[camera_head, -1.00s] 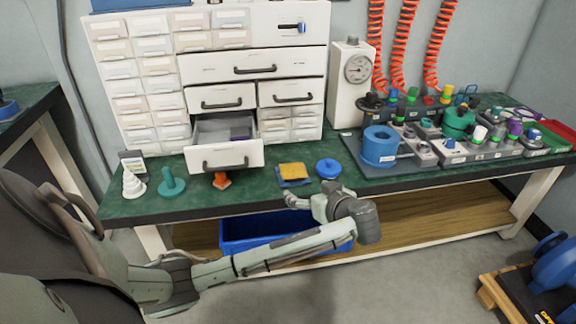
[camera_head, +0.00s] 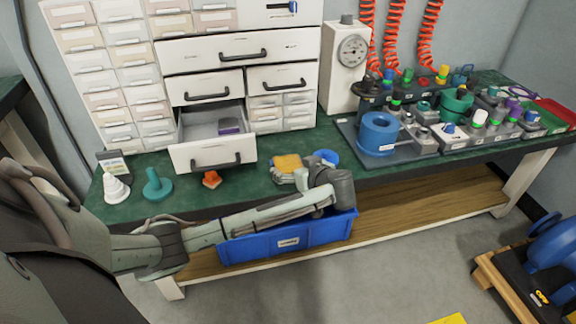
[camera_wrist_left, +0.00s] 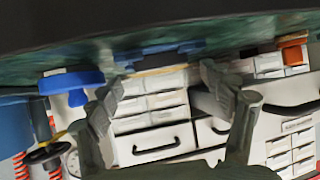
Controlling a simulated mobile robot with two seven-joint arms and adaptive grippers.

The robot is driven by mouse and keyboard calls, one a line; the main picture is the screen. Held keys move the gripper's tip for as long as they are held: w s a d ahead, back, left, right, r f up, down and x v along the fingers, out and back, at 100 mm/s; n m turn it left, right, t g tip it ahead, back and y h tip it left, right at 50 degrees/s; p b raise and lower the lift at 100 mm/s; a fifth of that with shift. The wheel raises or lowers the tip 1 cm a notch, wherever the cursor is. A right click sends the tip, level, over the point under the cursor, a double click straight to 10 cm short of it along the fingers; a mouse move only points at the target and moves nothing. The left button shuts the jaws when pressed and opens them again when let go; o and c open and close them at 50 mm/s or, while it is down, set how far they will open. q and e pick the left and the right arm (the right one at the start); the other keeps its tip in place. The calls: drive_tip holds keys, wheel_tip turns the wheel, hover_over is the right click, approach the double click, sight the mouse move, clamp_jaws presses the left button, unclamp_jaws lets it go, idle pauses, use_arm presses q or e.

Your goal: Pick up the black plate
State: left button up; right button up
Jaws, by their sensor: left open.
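A thin dark blue-black plate (camera_wrist_left: 160,55) lies on the green bench top, with a flat yellow piece on it. In the head view the yellow piece (camera_head: 288,162) shows, and my left gripper (camera_head: 289,178) covers most of the plate. I cannot tell for certain that this is the black plate. In the left wrist view, which is upside down, my left gripper (camera_wrist_left: 158,88) is open. Its two fingers stand apart, pointing towards the plate, with nothing between them. My right gripper is not in view.
A blue knob-shaped part (camera_head: 327,157) stands close to the plate's right. An open drawer (camera_head: 213,155) juts out over the bench at left, above an orange part (camera_head: 211,179). A blue bin (camera_head: 287,241) sits below the bench. Fixtures with a blue cylinder (camera_head: 379,133) fill the bench's right.

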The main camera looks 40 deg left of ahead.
use_arm(q)
drive_tip(key=shift+x, duration=1)
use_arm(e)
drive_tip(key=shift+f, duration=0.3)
